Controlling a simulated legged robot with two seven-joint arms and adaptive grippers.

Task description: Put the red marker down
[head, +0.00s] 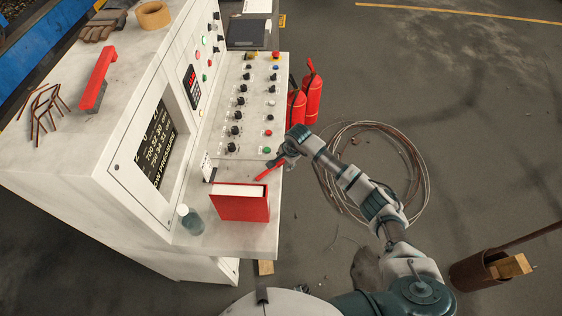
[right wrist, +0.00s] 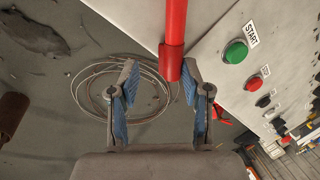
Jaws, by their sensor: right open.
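The red marker (head: 268,171) is by the right edge of the white console's desk (head: 240,238), beside the red book (head: 240,202). My right gripper (head: 281,162) is at the marker's upper end. In the right wrist view the marker (right wrist: 175,32) reaches down from the top, along the desk edge. Its near end is close to the right-hand fingertip; I cannot tell if they touch. The right gripper (right wrist: 160,82) is open, its blue-padded fingers well apart and not closed around the marker. My left gripper is not in view.
A small bottle (head: 190,219) stands left of the book. Knobs and buttons, including a green START button (right wrist: 237,52), cover the panel near the gripper. Fire extinguishers (head: 312,92) and coiled cable (head: 410,165) are on the floor to the right.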

